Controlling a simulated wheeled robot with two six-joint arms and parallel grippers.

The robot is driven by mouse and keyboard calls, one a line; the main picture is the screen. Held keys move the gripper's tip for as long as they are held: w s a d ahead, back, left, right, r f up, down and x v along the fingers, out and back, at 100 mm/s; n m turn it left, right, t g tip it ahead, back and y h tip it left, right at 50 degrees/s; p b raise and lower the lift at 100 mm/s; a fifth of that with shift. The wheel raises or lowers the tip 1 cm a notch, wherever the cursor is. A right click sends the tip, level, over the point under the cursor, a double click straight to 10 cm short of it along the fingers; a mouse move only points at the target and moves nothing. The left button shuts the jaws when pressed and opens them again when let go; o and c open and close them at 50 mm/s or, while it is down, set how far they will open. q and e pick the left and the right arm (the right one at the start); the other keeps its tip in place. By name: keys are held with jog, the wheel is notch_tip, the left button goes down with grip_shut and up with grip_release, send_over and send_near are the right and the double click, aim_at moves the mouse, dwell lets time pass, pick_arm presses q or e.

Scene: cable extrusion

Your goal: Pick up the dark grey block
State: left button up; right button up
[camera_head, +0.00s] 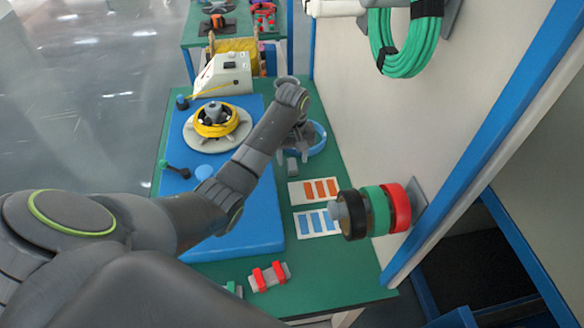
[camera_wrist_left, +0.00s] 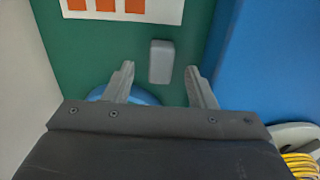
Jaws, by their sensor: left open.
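The grey block (camera_wrist_left: 161,61) lies on the green table top in the left wrist view, between and slightly beyond my left fingertips. In the head view the block (camera_head: 291,167) shows as a small grey shape just below my left gripper (camera_head: 295,153). My left gripper (camera_wrist_left: 160,72) is open and empty, with one finger on each side of the block and a gap to both. How high the fingers are above the table is hard to tell. My right gripper is in neither view.
A blue ring (camera_head: 319,139) lies right beside my left gripper. Cards with orange (camera_head: 314,190) and blue (camera_head: 318,223) strips lie nearer. A blue platform (camera_head: 255,235) carries a yellow cable coil (camera_head: 215,120). Black, green and red rolls (camera_head: 375,211) stick out from the wall panel.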

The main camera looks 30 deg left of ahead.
aim_at(292, 164)
pick_arm(q)
notch_tip(292, 164, down, 4)
jog(key=shift+a+r, duration=0.1)
jog(key=shift+r, duration=0.1)
jog(key=c, duration=1.1)
jog(key=shift+o, duration=0.2)
jog(key=shift+r, duration=0.1)
notch_tip(292, 164, up, 10)
jog(key=shift+p, duration=0.7)
